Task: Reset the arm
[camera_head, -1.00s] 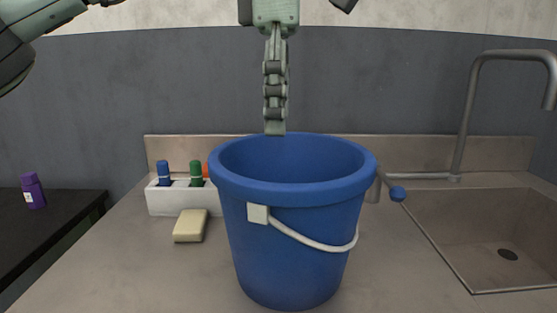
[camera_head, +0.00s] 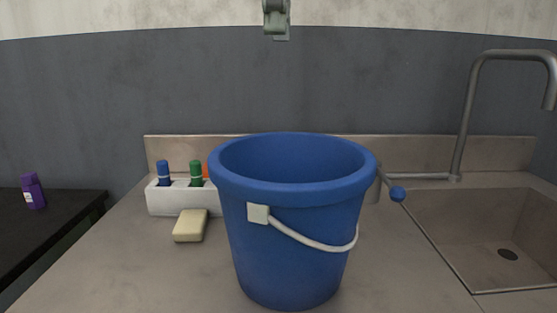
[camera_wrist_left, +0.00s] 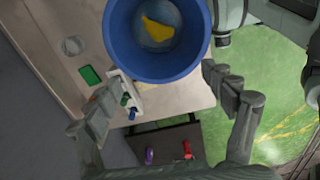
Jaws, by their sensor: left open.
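My left gripper (camera_head: 277,22) shows only by its finger ends at the top edge of the head view, high above the blue bucket (camera_head: 290,245) and apart from it. In the left wrist view my left gripper (camera_wrist_left: 160,95) is open, its two fingers wide apart with nothing between the tips. The bucket also shows there beyond the fingers (camera_wrist_left: 119,50), with a yellow thing (camera_wrist_left: 158,29) inside it. My right gripper is not in the head view, and I cannot make it out in the left wrist view.
A white holder (camera_head: 180,201) with several coloured-cap bottles and a pale yellow block (camera_head: 190,226) stand left of the bucket. A sink (camera_head: 490,235) and tap (camera_head: 468,110) are at the right. A purple bottle (camera_head: 33,191) stands on a dark table (camera_head: 50,225) at the left.

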